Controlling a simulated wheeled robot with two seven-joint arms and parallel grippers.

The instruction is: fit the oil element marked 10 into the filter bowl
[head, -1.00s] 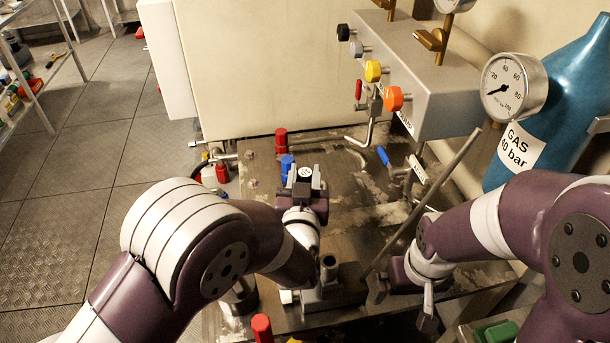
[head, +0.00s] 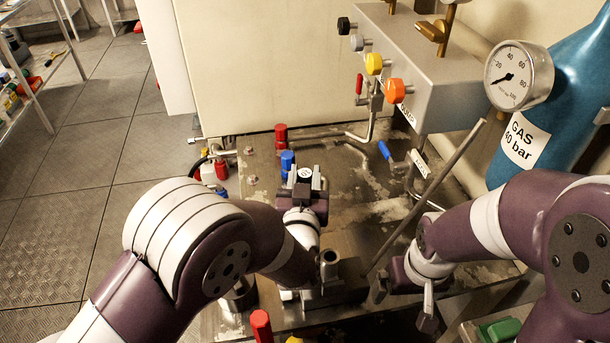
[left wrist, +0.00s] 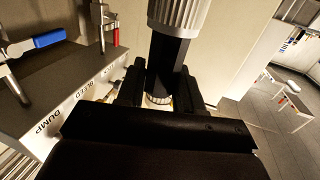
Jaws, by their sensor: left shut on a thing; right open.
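My left gripper (head: 305,184) is shut on a dark element with a pale round marked top (head: 305,173); the mark is too small to read. In the left wrist view the held element is a black shaft with a grey ribbed part (left wrist: 179,14), between my dark fingers (left wrist: 158,88). It is held over the bench. A grey metal block with an upright open tube (head: 329,263) is nearer than this gripper; I cannot tell whether it is the filter bowl. My right gripper (head: 382,284) is open, low beside that block, its fingers partly hidden.
A long grey bar (head: 432,190) slants up past my right gripper. A valve box with coloured knobs (head: 395,91), a gauge (head: 519,76) and a blue gas bottle (head: 560,110) stand at the right. Red (head: 281,136) and blue (head: 288,163) capped posts rise from the bench (head: 345,205).

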